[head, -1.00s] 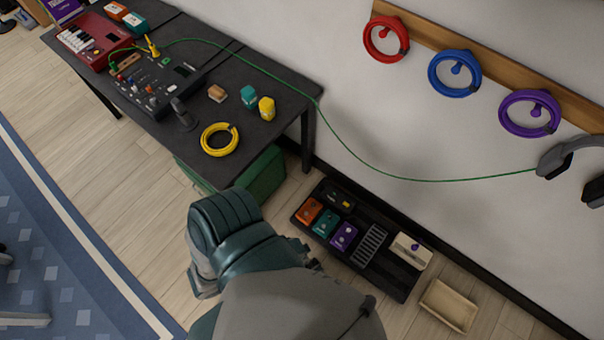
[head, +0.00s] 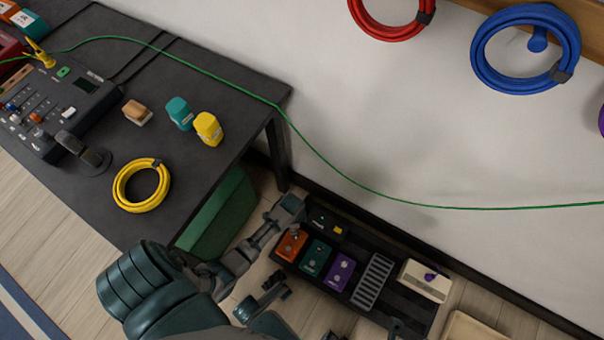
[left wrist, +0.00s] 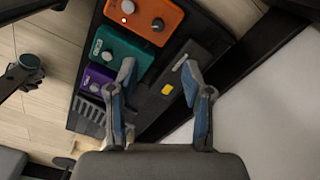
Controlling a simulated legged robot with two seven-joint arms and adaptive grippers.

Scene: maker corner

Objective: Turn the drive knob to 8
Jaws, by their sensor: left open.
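The orange pedal (head: 290,245) sits at the left end of the black pedalboard (head: 392,305). In the left wrist view it (left wrist: 145,22) shows a dark knob (left wrist: 157,25), a pale knob (left wrist: 127,6) and a lit red lamp. I cannot read any label, scale or number at the knobs. My left gripper (head: 292,215) is over the board's left end, by the orange pedal. In the left wrist view its fingers (left wrist: 160,82) are open and empty, with a black pedal between them. Grey-and-teal parts at the bottom of the head view may be my right arm; its jaws are unclear.
Teal (head: 316,257) and purple (head: 339,271) pedals sit beside the orange one. The black pedal (head: 328,224) is behind them, near the wall. A green box (head: 220,215) stands under the dark table (head: 225,85). A green cable (head: 340,175) hangs along the wall.

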